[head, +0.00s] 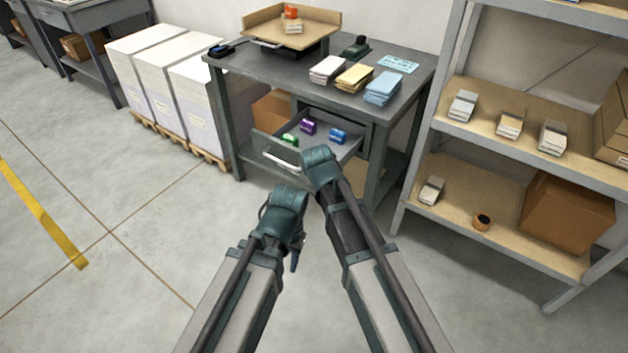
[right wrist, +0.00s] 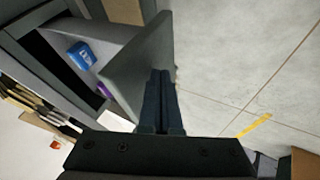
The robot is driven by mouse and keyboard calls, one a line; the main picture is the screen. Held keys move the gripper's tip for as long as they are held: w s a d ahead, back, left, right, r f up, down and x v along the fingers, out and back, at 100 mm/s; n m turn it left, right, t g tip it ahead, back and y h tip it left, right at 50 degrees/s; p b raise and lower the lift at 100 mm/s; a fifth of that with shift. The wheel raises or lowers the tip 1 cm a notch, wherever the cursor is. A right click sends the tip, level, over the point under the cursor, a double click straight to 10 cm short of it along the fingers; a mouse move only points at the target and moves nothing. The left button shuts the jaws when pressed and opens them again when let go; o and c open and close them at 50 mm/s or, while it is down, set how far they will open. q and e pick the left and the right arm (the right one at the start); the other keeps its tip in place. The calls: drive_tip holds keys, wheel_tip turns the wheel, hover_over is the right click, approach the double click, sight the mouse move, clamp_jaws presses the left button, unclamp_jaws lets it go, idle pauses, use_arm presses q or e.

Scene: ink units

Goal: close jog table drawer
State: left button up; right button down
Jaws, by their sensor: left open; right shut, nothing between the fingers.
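The jog table (head: 300,72) is grey, and its drawer (head: 262,143) stands pulled out with a pale handle (head: 281,162) on its front. The drawer front (right wrist: 140,68) also shows in the right wrist view. My right gripper (right wrist: 160,100) is shut and empty, with its fingertips at the outer face of the drawer front; whether they touch cannot be told. In the head view its fingers are hidden behind my wrist. My left gripper (head: 294,260) is open and points down, in front of the drawer and apart from it.
Green (head: 290,139), purple (head: 308,126) and blue (head: 338,136) items lie in the drawer. Paper stacks (head: 383,88) and a wooden tray (head: 275,28) are on the tabletop. Paper on a pallet (head: 180,90) stands left, a shelf rack (head: 510,150) right.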

drive_tip(key=shift+w, duration=0.1)
idle(0.3)
drive_tip(key=w+d, duration=0.4)
drive_tip(key=w, duration=0.2)
drive_tip(key=w+d, duration=0.5)
drive_tip(key=w, duration=0.1)
drive_tip(key=w+d, duration=0.4)
drive_tip(key=w, duration=0.2)
drive_tip(key=shift+w+d, duration=0.2)
drive_tip(key=shift+w, duration=0.05)
drive_tip(key=shift+w+d+r, duration=0.1)
drive_tip(key=shift+w+d, duration=0.1)
drive_tip(key=shift+w, duration=0.1)
drive_tip(key=shift+s+a, duration=0.25)
drive_tip(key=shift+s, duration=0.25)
drive_tip(key=s, duration=0.1)
drive_tip(key=s+a, duration=0.1)
drive_tip(key=s+a+p, duration=0.1)
drive_tip(key=shift+s+r, duration=0.25)
drive_tip(key=shift+r, duration=0.15)
drive_tip(key=p+v, duration=0.7)
drive_tip(key=v, duration=0.2)
